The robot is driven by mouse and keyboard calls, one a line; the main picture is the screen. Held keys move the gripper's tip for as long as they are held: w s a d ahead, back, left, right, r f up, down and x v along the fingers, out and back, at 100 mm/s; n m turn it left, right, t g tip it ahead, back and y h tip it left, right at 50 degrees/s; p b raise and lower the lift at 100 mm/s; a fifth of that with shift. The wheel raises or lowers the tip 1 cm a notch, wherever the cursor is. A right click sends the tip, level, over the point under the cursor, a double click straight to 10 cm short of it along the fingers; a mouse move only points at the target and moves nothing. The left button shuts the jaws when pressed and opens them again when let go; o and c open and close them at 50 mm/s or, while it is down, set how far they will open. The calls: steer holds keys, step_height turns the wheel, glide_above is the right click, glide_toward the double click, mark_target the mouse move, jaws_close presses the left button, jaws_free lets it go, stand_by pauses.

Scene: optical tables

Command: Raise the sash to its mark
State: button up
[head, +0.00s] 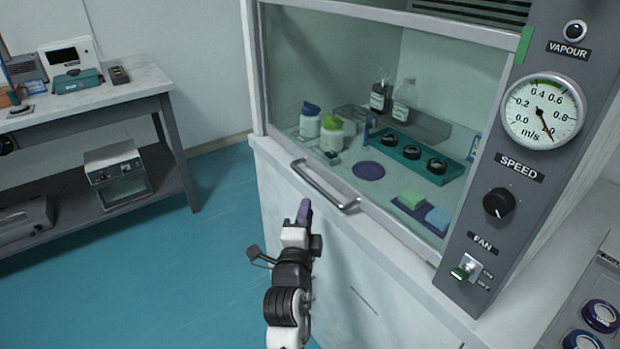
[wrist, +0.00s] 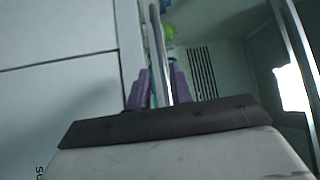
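The fume hood's clear sash (head: 330,75) is down, its bottom edge at the worktop front. A metal bar handle (head: 322,190) is fixed along its lower edge. A green mark (head: 525,45) is high on the right post, and a small green tab (head: 432,265) shows low at the sash's right end. My gripper (head: 304,208), with purple fingers, is just in front of and below the handle in the head view. In the wrist view the fingers (wrist: 159,88) are apart, with the handle bar (wrist: 157,50) showing between them; contact cannot be told.
Behind the sash are bottles (head: 380,92), a teal tray (head: 412,155) and a purple disc (head: 368,170). The right panel carries a speed gauge (head: 543,112), a knob (head: 499,203) and a fan switch (head: 467,268). A side bench (head: 130,85) stands left, with clear floor between.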

mark_target(312, 180)
steer(key=p+x, duration=0.2)
steer(key=x, duration=0.8)
steer(key=shift+a, duration=0.1)
steer(key=shift+c, duration=0.2)
jaws_close()
